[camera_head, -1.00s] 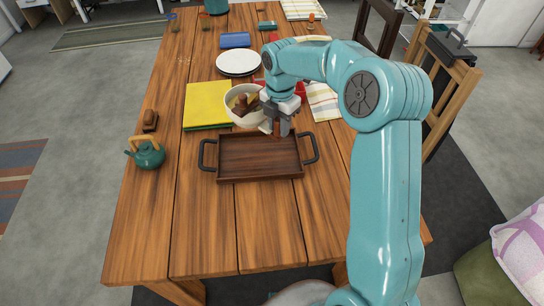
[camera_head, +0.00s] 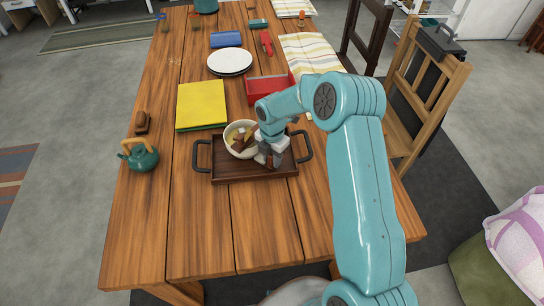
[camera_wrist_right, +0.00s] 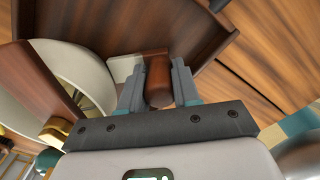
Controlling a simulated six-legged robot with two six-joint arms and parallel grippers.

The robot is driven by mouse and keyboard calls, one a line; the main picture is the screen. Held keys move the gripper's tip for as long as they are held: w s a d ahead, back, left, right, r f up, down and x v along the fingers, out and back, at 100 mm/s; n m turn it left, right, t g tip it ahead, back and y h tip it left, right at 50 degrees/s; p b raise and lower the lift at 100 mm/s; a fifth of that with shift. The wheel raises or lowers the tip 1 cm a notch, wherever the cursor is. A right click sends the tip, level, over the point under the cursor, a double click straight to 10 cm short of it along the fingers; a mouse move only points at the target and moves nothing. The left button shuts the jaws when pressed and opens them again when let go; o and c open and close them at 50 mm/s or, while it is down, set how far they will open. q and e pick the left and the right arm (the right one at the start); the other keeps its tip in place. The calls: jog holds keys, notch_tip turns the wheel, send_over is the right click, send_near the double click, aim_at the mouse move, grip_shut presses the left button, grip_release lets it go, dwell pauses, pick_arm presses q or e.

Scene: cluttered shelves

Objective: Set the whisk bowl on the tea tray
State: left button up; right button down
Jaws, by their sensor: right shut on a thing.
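The whisk bowl (camera_head: 229,143) is cream, with brown and yellowish pieces inside. It is over the far left part of the dark wooden tea tray (camera_head: 228,176); I cannot tell whether it touches the tray floor. My right gripper (camera_head: 268,162) is at the bowl's right side, above the tray. In the right wrist view, its fingers (camera_wrist_right: 158,88) are shut on a brown handle-like piece (camera_wrist_right: 158,75) beside the bowl (camera_wrist_right: 75,65), and the tray (camera_wrist_right: 195,22) shows behind. The gripper partly hides the bowl's right side. My left gripper is not in view.
A yellow cloth or book (camera_head: 202,103) lies behind the tray, with a red box (camera_head: 265,90) behind to the right. A teal kettle (camera_head: 138,155) and a brown object (camera_head: 142,122) stand to the left. White plates (camera_head: 230,61) lie farther back. The table front is clear.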

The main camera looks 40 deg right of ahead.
jog(key=shift+s, duration=0.1)
jog(key=c, duration=1.1)
grip_release()
jog(key=shift+f, duration=0.1)
jog(key=shift+r, duration=0.2)
notch_tip(320, 180, up, 12)
jog(key=shift+b, duration=0.45)
